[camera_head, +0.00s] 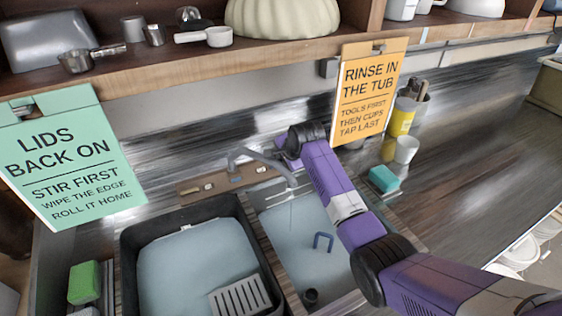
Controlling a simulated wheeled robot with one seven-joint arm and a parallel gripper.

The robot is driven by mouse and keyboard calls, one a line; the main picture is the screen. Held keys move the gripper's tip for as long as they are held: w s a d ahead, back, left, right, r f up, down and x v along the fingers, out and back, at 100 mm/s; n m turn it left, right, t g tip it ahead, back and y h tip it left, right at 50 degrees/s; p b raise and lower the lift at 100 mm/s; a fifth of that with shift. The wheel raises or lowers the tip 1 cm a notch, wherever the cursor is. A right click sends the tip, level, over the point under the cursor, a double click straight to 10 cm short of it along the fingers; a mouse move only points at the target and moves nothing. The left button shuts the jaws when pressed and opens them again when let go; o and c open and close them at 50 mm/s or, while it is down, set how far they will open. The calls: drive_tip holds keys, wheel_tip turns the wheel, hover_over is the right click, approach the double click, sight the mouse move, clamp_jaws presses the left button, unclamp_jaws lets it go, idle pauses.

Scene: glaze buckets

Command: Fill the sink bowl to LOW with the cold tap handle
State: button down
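The sink bowl (278,252) is the right-hand basin, with a pale blue surface inside; I cannot tell its water level or read a LOW mark. A grey tap spout (262,160) arches over its back edge. A faint thin line below the spout may be running water. A tan tap plate (228,182) with small light fittings lies behind the basins. The cold tap handle cannot be made out and may be behind my arm. My gripper (291,150) is at the back of the sink, right beside the spout. Its fingers are mostly hidden by my wrist.
A black tub (131,240) with pale blue contents and a white slotted rack (240,297) fills the left side. A blue U-shaped piece (323,241) is in the sink bowl. A teal sponge (383,179) and white cup (405,150) stand right. Hanging signs and a shelf (200,65) overhang.

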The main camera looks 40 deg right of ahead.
drive_tip(key=shift+n, duration=1.8)
drive_tip(key=c, duration=1.5)
unclamp_jaws()
drive_tip(key=shift+o, duration=0.2)
drive_tip(key=shift+r, duration=0.15)
drive_tip(key=v, duration=0.7)
drive_tip(key=shift+s+r+b, duration=0.2)
drive_tip(key=shift+b, duration=0.2)
drive_tip(key=shift+a, duration=0.1)
